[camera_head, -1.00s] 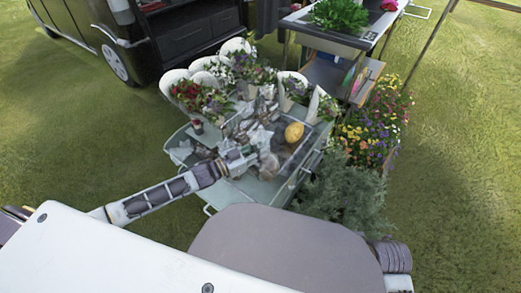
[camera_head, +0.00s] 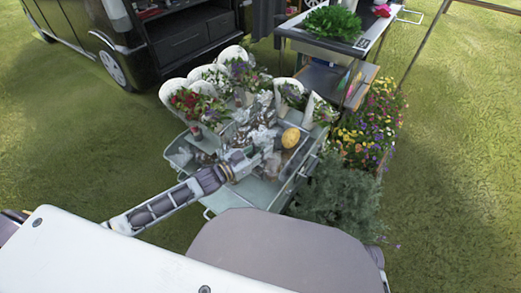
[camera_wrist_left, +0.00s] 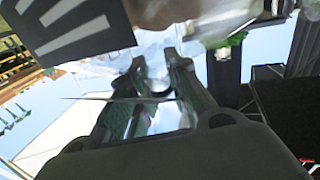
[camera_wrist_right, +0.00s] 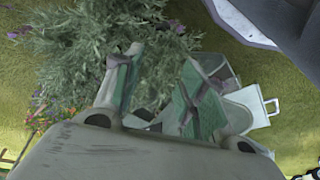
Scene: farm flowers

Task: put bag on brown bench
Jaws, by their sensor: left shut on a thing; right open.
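My left gripper (camera_head: 270,163) reaches over the grey-green cart (camera_head: 265,193) in the head view. In the left wrist view its fingers (camera_wrist_left: 167,62) are shut on a pale, translucent thing (camera_wrist_left: 128,62) that looks like the bag. In the head view I cannot pick it out from the clutter of whitish and brown items around the fingertips. My right gripper (camera_wrist_right: 165,75) is open and empty in the right wrist view, with a grey-green bush (camera_wrist_right: 85,60) and the cart beyond it. I cannot make out a brown bench for certain in any view.
The cart also holds a yellow round object (camera_head: 291,137) and white-wrapped bouquets (camera_head: 205,100). A dark table (camera_head: 325,38) with a brown shelf stands behind it. A flower box (camera_head: 370,125) is at its right, a black van (camera_head: 95,35) at back left. Grass is open at far right.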

